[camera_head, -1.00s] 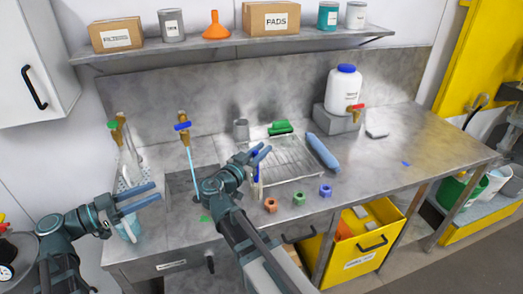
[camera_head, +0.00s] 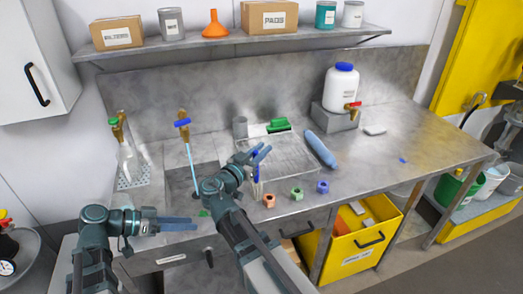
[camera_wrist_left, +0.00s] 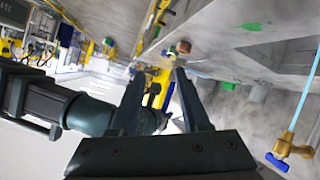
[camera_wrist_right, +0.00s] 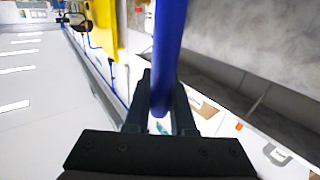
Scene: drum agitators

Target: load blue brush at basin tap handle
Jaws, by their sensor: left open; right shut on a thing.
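The basin tap has a blue handle (camera_head: 183,123); it also shows in the left wrist view (camera_wrist_left: 277,161). A pale blue stream (camera_head: 190,157) runs from it into the basin (camera_head: 180,183). My right gripper (camera_head: 262,152) is shut on the blue brush (camera_head: 256,170), held upright over the left edge of the drying rack; its blue shaft (camera_wrist_right: 168,50) shows between the fingers in the right wrist view. The brush's ends are unclear. My left gripper (camera_head: 194,224) is open and empty, low at the counter's front edge below the basin, away from the tap.
The right counter is mostly clear.

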